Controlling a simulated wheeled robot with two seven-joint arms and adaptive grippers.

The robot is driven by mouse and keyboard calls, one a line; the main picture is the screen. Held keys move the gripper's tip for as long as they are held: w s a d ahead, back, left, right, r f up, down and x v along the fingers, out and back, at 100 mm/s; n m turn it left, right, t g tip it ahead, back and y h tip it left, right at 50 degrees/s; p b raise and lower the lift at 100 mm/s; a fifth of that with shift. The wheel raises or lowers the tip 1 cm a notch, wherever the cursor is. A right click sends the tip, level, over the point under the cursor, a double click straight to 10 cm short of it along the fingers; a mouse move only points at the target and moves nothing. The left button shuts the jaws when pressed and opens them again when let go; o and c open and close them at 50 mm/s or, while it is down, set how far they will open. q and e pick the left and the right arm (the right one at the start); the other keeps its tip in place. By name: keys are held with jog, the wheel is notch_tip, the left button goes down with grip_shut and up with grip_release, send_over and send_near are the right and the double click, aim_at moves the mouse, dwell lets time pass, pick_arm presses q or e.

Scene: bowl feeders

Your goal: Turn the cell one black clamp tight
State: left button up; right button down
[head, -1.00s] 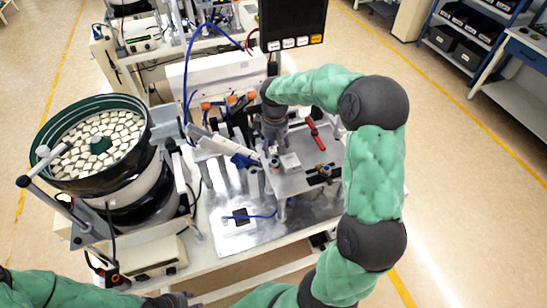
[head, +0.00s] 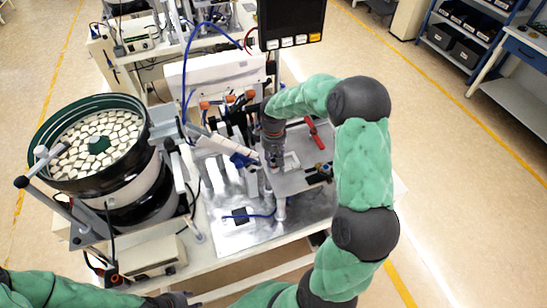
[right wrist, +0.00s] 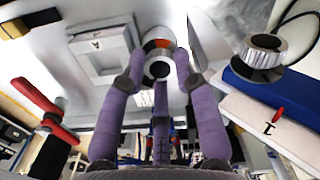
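In the right wrist view a small round knob (right wrist: 158,69) with a dark and pale ring and a patch of orange stands between my right gripper's fingertips (right wrist: 159,82). I take it for the black clamp, but cannot be sure. The purple fingers are spread to either side of it, with small gaps visible, and a third finger shows below. In the head view my right gripper (head: 273,158) points down at the cell's plate and hides the knob. My left gripper (head: 172,299) is at the bottom edge, its fingers unclear.
A square pale block (right wrist: 100,52) sits close beside the knob. A red-handled clamp (head: 315,133) lies to the right of my gripper. A silver knurled knob (right wrist: 262,52) and a blue bar (right wrist: 268,98) are on the other side. The bowl feeder (head: 95,150) stands at left.

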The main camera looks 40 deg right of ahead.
aim_at(273, 160)
jog(key=shift+m, duration=0.3)
jog(key=m+b, duration=0.2)
jog(key=m, duration=0.2)
jog(key=shift+f+b, duration=0.1)
jog(key=shift+b, duration=0.25)
jog(key=m+b, duration=0.2)
jog(key=m, duration=0.4)
jog(key=shift+m, duration=0.3)
dwell(0.3)
jog(key=c, duration=0.9)
grip_release()
jog(key=shift+c, duration=0.2)
notch_tip(273, 160, up, 12)
